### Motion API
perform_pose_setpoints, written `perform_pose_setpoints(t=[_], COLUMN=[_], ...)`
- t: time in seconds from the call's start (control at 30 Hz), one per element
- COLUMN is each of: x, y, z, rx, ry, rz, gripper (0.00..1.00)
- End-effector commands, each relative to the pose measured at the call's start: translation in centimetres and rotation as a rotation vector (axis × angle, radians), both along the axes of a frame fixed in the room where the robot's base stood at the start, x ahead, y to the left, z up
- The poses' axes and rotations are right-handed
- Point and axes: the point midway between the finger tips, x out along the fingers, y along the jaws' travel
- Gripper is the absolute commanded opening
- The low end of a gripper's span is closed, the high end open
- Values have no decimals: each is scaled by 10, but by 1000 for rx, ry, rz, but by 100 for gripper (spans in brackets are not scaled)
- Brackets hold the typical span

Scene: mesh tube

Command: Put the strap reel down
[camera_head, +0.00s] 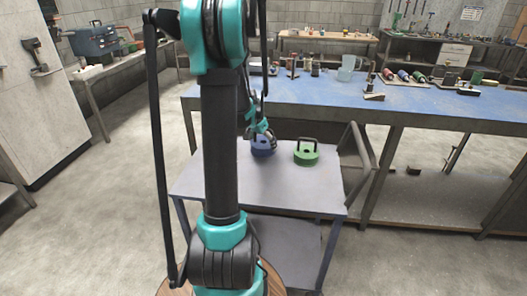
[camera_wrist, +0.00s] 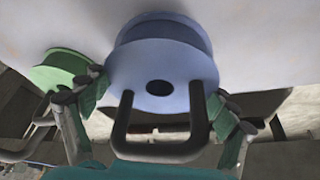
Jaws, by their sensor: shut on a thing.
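A blue strap reel (camera_head: 262,149) with a black handle is at the far part of the grey cart top (camera_head: 215,190). My gripper (camera_head: 262,134) is above it, with its fingers around it. In the wrist view the blue reel (camera_wrist: 165,65) fills the space between the two fingers of my gripper (camera_wrist: 158,88), and its handle points toward the palm. The reel looks level and at or very near the cart surface; I cannot tell if it touches. A green reel (camera_head: 306,157) with a black handle stands apart to its right, and at left in the wrist view (camera_wrist: 62,72).
The cart has a dark push handle (camera_head: 358,155) on its right side. A blue-topped workbench (camera_head: 440,108) with tools and a clear jug (camera_head: 347,70) stands behind it. The near part of the cart top is bare where visible; my arm hides some of it.

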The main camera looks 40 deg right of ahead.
Motion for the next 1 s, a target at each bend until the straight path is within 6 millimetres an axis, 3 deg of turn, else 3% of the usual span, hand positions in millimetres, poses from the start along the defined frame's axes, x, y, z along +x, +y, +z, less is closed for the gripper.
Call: perform_pose_setpoints(t=[0.3, 0.7, 0.73, 0.83, 1.0], x=[0, 0, 0, 0, 0], y=[0, 0, 0, 0, 0], z=[-35, -40, -40, -40, -39], rx=[0, 0, 0, 0, 0], ry=[0, 0, 0, 0, 0], rz=[0, 0, 0, 0, 0], gripper=[38, 38, 88, 100, 100])
